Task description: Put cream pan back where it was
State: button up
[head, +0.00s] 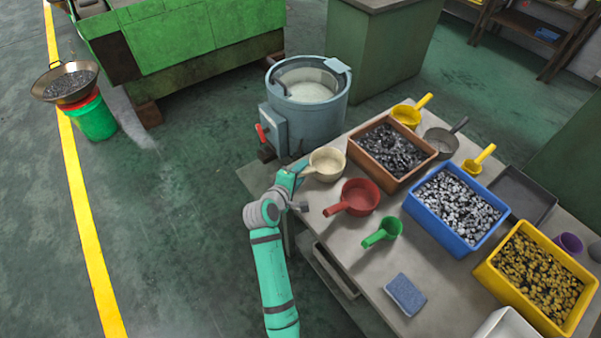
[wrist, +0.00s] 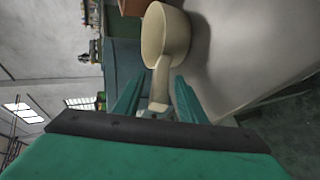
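The cream pan (head: 328,160) sits at the table's near-left edge, beside the orange-brown bin, and looks upright on the tabletop. Its handle points left toward my gripper (head: 297,170). In the wrist view the cream pan (wrist: 166,38) is ahead, with its handle running back between the two teal fingers of my gripper (wrist: 160,88). The fingers stand apart on either side of the handle, with a gap showing. In the head view the fingertips are small and partly hidden by my wrist.
A red pan (head: 361,196) and a green scoop (head: 388,231) lie close on the table (head: 345,235). The orange-brown bin (head: 365,167) and blue bin (head: 428,220) stand behind. A blue-grey round machine (head: 318,118) stands just beyond the table's corner. A blue sponge-like block (head: 405,294) lies nearer.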

jog(key=shift+r, duration=0.2)
jog(key=v, duration=1.1)
jog(key=s+f+m+y, duration=0.1)
jog(key=s+f+y, duration=0.1)
jog(key=s+f, duration=0.35)
jog(key=s+f+m+t+y, duration=0.1)
jog(key=s+f+m, duration=0.1)
jog(key=s, duration=0.6)
jog(key=s+f+m+y, duration=0.1)
jog(key=s+f+y, duration=0.15)
jog(key=s, duration=0.35)
jog(key=s+d+r+m+t, duration=0.1)
jog(key=s+r+m, duration=0.3)
jog(key=s, duration=0.5)
jog(key=s+d+r+m+t, duration=0.1)
jog(key=s+d+r+m, duration=0.2)
jog(key=s, duration=0.7)
jog(key=shift+s+r+m+t, duration=0.2)
jog(key=shift+r+m+t, duration=0.1)
jog(key=shift+r+m, duration=0.6)
